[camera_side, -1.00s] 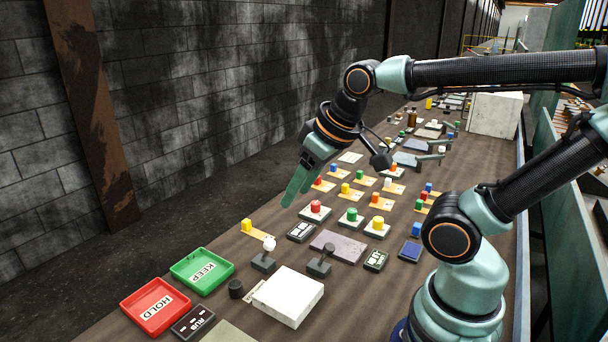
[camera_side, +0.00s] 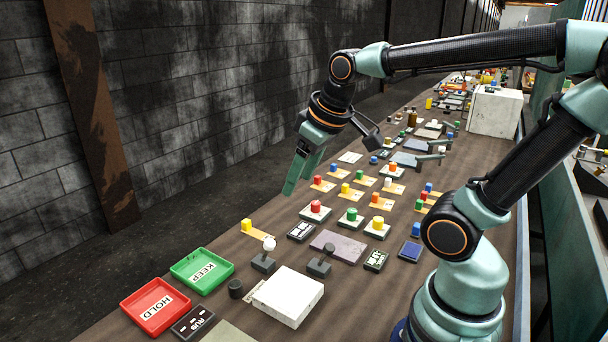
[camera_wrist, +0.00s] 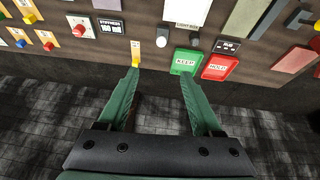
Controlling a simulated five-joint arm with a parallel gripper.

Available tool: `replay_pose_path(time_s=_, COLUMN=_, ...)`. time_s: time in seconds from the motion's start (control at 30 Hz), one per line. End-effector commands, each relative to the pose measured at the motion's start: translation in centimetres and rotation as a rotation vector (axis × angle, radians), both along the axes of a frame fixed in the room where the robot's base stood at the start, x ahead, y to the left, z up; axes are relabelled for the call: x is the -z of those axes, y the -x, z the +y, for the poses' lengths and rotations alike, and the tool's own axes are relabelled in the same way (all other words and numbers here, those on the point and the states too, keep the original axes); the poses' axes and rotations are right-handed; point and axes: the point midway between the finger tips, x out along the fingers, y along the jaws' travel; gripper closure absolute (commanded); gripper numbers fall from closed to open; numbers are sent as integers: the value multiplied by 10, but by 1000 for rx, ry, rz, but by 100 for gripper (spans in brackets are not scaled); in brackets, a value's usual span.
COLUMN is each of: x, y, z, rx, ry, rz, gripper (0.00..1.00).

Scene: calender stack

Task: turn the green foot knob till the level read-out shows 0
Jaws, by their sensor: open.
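The green foot knob (camera_side: 351,214) stands upright on a small pale plate in the side view, between similar plates with a red and a yellow knob. I do not make it out in the wrist view. A small dark read-out with a green face (camera_side: 375,261) lies in front of it; its figures are too small to read, and I cannot tell whether it is the level read-out. My gripper (camera_side: 298,174) is open and empty, fingers pointing down, to the left of the knob and apart from it. Its two spread fingers (camera_wrist: 158,75) also show in the wrist view.
The red knob (camera_side: 316,207) and yellow knob (camera_side: 377,223) flank the green one. Another display (camera_side: 300,231), a black lever (camera_side: 326,255), a white block (camera_side: 288,296), the KEEP tray (camera_side: 202,285) and the HOLD tray (camera_side: 156,325) crowd the bench. Floor lies beyond its left edge.

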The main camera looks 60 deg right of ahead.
Motion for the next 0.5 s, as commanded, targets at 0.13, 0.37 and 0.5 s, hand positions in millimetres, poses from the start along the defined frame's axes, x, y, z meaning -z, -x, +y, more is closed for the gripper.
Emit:
replay_pose_path(time_s=0.13, x=4, y=-21, z=-49, rx=-13, ry=43, rz=98, gripper=34)
replay_pose_path(time_s=0.37, x=24, y=-41, z=-132, rx=-62, ry=69, rz=234, gripper=34)
replay_pose_path(time_s=0.5, x=46, y=-41, z=-187, rx=-98, ry=58, rz=310, gripper=34)
